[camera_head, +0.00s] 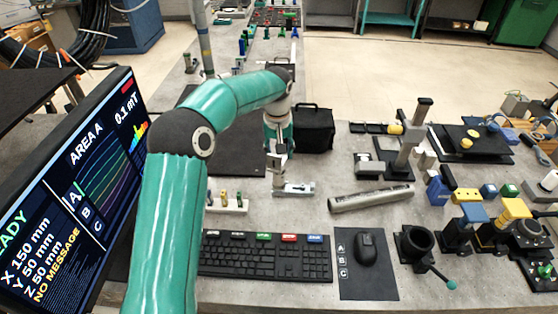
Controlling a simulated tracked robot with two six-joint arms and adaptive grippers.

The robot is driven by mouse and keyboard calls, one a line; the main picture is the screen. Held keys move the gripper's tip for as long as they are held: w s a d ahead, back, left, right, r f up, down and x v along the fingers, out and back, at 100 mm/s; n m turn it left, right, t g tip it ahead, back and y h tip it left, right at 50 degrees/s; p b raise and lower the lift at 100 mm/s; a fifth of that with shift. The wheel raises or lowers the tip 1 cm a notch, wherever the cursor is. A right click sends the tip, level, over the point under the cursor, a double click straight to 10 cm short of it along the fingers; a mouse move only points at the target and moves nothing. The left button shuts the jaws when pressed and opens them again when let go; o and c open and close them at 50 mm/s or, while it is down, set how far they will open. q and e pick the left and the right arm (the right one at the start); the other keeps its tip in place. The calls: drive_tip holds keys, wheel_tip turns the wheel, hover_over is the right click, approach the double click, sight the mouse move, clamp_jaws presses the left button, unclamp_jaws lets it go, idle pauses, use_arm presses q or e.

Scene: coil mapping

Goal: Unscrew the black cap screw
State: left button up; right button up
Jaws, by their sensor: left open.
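My left gripper (279,172) hangs at the end of my teal arm in the middle of the camera_head view, pointing down. It is open, and its fingers are small and partly merged with the things behind them. A silver metal fixture (296,189) lies on the table just below and to the right of the fingertips. I cannot tell whether they touch. I cannot make out the black cap screw; it is too small or hidden. My right gripper is not in view.
A small rack (229,205) with several upright pieces stands left of the fixture. A black case (314,130) stands behind it. A grey tube (371,199) lies to the right. A keyboard (265,258) and a mouse (365,249) lie in front. A monitor (75,200) stands at left.

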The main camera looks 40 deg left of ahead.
use_arm(q)
wheel_tip(320, 180, up, 12)
drive_tip(key=s, duration=0.1)
drive_tip(key=shift+d+f, duration=0.15)
idle(0.4)
